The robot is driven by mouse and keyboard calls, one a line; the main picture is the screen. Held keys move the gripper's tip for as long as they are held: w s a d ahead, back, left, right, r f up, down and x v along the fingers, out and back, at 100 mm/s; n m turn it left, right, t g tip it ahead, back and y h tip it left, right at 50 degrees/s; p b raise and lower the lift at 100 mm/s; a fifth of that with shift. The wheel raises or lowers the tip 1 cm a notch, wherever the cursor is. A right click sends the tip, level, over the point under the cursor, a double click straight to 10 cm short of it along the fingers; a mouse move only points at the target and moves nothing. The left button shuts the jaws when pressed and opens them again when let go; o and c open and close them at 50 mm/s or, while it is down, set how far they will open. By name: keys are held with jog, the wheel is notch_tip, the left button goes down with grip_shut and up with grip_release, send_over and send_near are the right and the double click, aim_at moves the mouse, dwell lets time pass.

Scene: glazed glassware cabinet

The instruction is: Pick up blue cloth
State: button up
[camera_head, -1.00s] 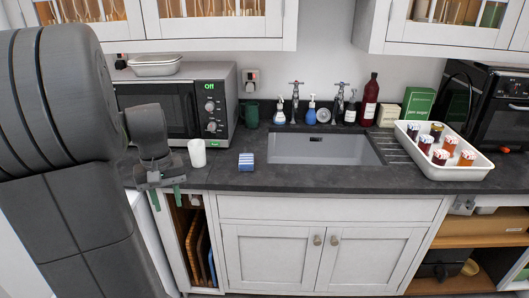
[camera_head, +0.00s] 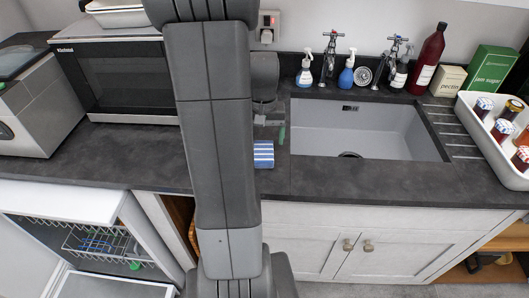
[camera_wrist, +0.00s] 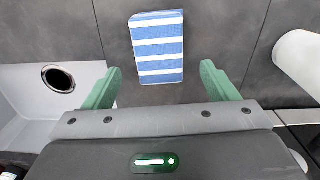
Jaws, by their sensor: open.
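The blue cloth (camera_head: 263,154), folded flat with white stripes, lies on the dark worktop just left of the sink. In the wrist view the cloth (camera_wrist: 157,48) lies ahead of and roughly between the green fingertips. My gripper (camera_wrist: 160,82) is open and empty, apart from the cloth. In the head view my gripper (camera_head: 275,128) is above the worktop close to the cloth, partly hidden behind my arm. My arm also hides part of the worktop left of the cloth.
The grey sink (camera_head: 355,130) is right of the cloth. A white cup (camera_wrist: 300,62) stands close on the other side in the wrist view. The microwave (camera_head: 120,75) stands at the back left. A white tray of jars (camera_head: 485,125) is at the right. An open dishwasher (camera_head: 100,235) is below left.

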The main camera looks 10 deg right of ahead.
aim_at(264, 148)
jog(key=f, duration=0.3)
jog(key=shift+s+f+p, duration=0.2)
jog(key=shift+f+p, duration=0.05)
jog(key=shift+p, duration=0.05)
jog(key=shift+f, duration=0.65)
jog(key=shift+c, duration=0.4)
jog(key=c, duration=1)
